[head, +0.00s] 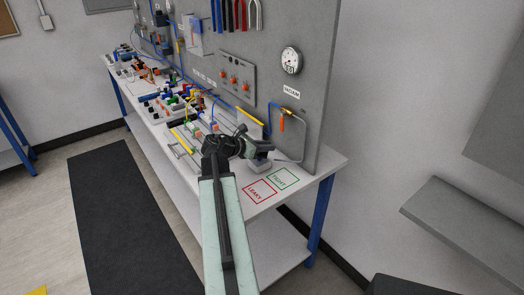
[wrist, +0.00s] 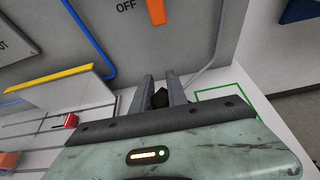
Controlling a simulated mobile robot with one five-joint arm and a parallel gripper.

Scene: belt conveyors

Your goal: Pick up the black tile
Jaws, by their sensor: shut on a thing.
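My gripper (head: 262,150) is over the right end of the bench, near the vacuum panel. In the wrist view my gripper (wrist: 161,83) has its two grey fingers close together, shut on a small black piece, the black tile (wrist: 160,98). Only part of the tile shows between the fingers; the rest is hidden by them and by the gripper body. In the head view I cannot make out the tile. Whether it touches the bench or is lifted, I cannot tell.
The bench (head: 325,161) carries a red LEAKY square (head: 260,191) and a green TIGHT square (head: 283,179) near its right end, both empty. The grey board (head: 322,90) rises behind, with a gauge (head: 291,60) and blue tube. Cluttered parts (head: 180,97) lie left.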

